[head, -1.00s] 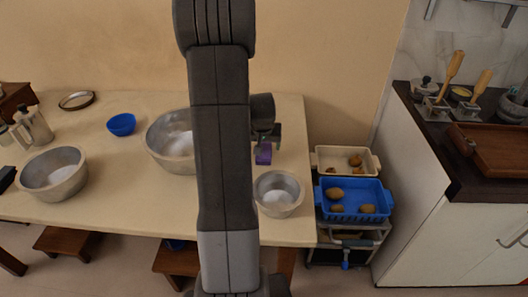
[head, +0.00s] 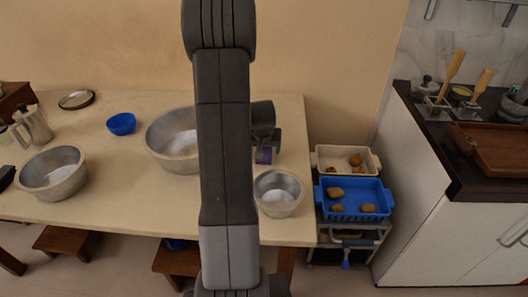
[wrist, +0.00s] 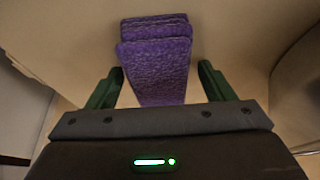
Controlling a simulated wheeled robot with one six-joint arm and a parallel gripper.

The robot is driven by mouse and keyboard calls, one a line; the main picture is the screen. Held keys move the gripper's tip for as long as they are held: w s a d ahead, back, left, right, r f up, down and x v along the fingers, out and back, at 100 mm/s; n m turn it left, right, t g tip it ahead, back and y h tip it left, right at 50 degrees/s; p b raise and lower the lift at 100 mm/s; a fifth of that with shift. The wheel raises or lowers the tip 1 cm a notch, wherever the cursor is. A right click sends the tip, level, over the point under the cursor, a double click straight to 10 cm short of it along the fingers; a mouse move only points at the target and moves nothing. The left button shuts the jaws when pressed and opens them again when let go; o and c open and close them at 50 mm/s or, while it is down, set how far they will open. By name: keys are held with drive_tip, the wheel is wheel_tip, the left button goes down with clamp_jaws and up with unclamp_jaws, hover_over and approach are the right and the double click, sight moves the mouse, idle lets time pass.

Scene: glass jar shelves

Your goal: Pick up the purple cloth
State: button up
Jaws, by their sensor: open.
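The purple cloth (wrist: 157,52) lies folded in layers on the table, in the upper middle of the wrist view. In the head view only a small part of the cloth (head: 263,157) shows beneath my gripper (head: 268,140), behind the small steel bowl. In the wrist view my gripper (wrist: 160,88) is open, its two green fingers spread on either side of the cloth's near end. The gap between the fingers and the cloth is small. My arm hides part of the table in the head view.
A small steel bowl (head: 279,194) stands just in front of the cloth. A larger steel bowl (head: 172,140) stands to its left, partly behind my arm. Blue (head: 355,200) and cream (head: 347,159) bins are beyond the table's right edge.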

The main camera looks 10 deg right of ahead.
drive_tip(key=shift+f, duration=0.1)
drive_tip(key=shift+c, duration=0.3)
drive_tip(key=c, duration=1.1)
drive_tip(key=shift+o, duration=0.2)
wheel_tip(320, 180, up, 10)
drive_tip(key=shift+r+p, duration=0.25)
drive_tip(key=shift+p, duration=0.25)
